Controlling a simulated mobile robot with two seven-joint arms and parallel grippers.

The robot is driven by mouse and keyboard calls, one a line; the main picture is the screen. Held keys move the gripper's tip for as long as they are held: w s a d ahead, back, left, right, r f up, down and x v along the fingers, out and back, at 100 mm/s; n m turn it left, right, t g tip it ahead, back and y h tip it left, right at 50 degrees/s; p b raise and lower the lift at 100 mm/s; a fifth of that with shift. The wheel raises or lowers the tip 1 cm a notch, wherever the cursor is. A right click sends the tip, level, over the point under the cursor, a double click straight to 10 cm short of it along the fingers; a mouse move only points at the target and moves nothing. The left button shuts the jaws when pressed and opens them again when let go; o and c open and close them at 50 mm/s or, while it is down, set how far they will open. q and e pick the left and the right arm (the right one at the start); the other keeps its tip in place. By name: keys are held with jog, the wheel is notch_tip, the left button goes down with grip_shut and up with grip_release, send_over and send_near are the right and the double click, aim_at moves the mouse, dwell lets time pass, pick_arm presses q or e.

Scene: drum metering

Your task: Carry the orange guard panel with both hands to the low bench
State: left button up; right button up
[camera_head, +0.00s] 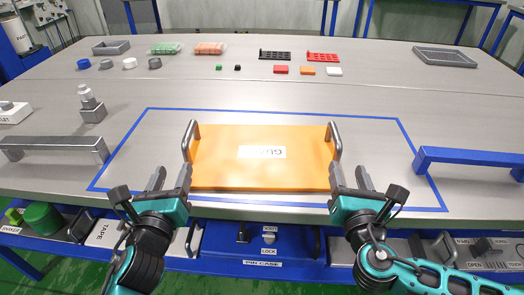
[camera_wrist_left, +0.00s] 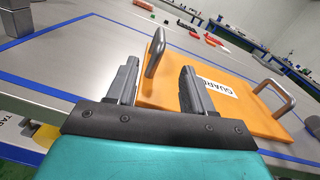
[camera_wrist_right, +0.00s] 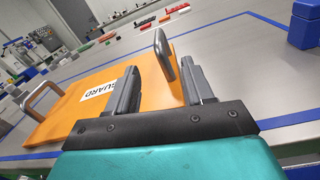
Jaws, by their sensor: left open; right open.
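The orange guard panel (camera_head: 225,172) lies flat on the steel table, inside a blue taped outline. A white label sits at its middle, and a grey handle stands at each end: the left handle (camera_head: 188,142) and the right handle (camera_head: 335,145). My left gripper (camera_head: 170,178) is open and empty, just in front of the left handle; in the left wrist view that handle (camera_wrist_left: 155,52) stands beyond the fingers. My right gripper (camera_head: 350,178) is open and empty, just in front of the right handle, which shows between the fingers in the right wrist view (camera_wrist_right: 165,55). I cannot make out a low bench.
A grey bar fixture (camera_head: 55,145) stands at left and a blue bar fixture (camera_head: 470,158) at right. Small caps, blocks and trays (camera_head: 445,57) line the back. A blue drawer unit (camera_head: 262,240) with labels lies below the table's front edge. Table around the panel is clear.

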aim_at(185, 143)
pick_arm(q)
jog(key=w, duration=1.2)
jog(key=shift+w+d, duration=0.2)
jog(key=shift+w, duration=0.15)
pick_arm(e)
jog(key=w, duration=1.2)
jog(key=shift+w+d, duration=0.15)
jog(key=shift+w, duration=0.2)
pick_arm(q)
jog(key=shift+c, duration=0.4)
pick_arm(e)
jog(key=shift+c, duration=0.4)
pick_arm(q)
grip_shut()
pick_arm(e)
grip_shut()
pick_arm(q)
jog(key=shift+d, duration=0.15)
jog(key=shift+r, duration=0.3)
pick_arm(e)
jog(key=shift+r, duration=0.3)
